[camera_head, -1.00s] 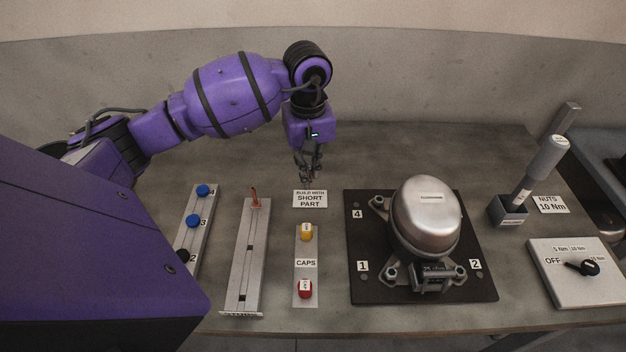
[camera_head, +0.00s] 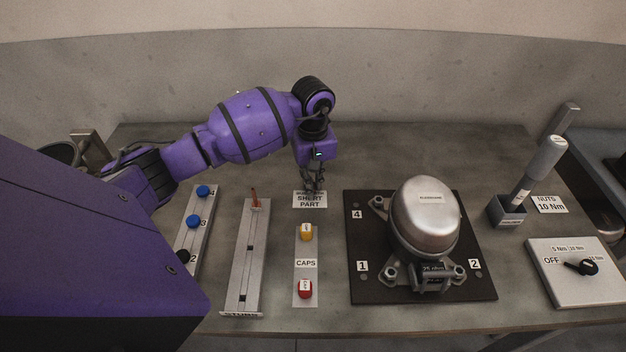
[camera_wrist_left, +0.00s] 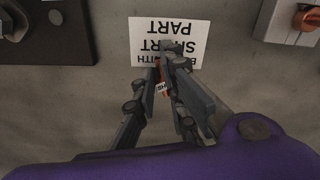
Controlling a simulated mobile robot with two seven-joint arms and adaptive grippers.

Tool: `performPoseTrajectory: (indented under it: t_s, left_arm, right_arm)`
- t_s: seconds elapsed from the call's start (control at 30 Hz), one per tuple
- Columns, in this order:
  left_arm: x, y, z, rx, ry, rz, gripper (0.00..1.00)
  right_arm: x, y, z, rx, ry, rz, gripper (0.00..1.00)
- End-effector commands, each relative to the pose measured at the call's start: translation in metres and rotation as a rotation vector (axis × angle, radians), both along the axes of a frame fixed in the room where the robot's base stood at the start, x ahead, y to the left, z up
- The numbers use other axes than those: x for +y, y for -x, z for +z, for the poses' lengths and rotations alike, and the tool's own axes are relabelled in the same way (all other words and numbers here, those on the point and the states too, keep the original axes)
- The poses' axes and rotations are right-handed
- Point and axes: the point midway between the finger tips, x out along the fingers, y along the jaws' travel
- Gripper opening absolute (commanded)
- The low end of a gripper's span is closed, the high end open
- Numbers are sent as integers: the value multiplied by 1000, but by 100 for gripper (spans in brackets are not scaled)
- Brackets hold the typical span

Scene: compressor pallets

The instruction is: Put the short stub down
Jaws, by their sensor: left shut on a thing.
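My left gripper (camera_head: 314,187) is over the white "BUILD WITH SHORT PART" card (camera_head: 309,201) and covers part of its upper edge. In the left wrist view its fingers (camera_wrist_left: 165,95) are shut on the short stub (camera_wrist_left: 161,88), a small orange-copper piece with a white tag, mostly hidden between the fingers. The card also shows upside down there, just beyond the fingertips. I cannot tell whether the stub touches the card or the table. My right gripper is not in view.
A grey stubs rack (camera_head: 244,265) with one copper stub (camera_head: 254,196) stands to the left. The caps strip (camera_head: 306,250) lies in front of the card. The compressor (camera_head: 426,215) sits on a black pallet (camera_head: 370,285) to the right. The table behind is clear.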

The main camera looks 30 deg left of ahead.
Motion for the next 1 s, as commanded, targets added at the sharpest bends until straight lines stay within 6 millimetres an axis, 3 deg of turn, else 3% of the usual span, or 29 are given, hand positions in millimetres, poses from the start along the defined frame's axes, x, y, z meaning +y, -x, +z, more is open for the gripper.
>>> performPoseTrajectory:
  t_s: [0.33, 0.37, 0.5, 1.0]
  left_arm:
    - [0, 2, -15, 6, -1, 1, 0]
    - [0, 2, -15, 6, -1, 1, 15]
    - [0, 3, -16, 9, -1, 1, 30]
    - [-2, 5, -19, 15, 3, -1, 30]
  right_arm:
    - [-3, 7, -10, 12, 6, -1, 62]
    - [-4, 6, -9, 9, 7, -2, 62]
    - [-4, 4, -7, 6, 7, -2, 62]
    - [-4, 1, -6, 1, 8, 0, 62]
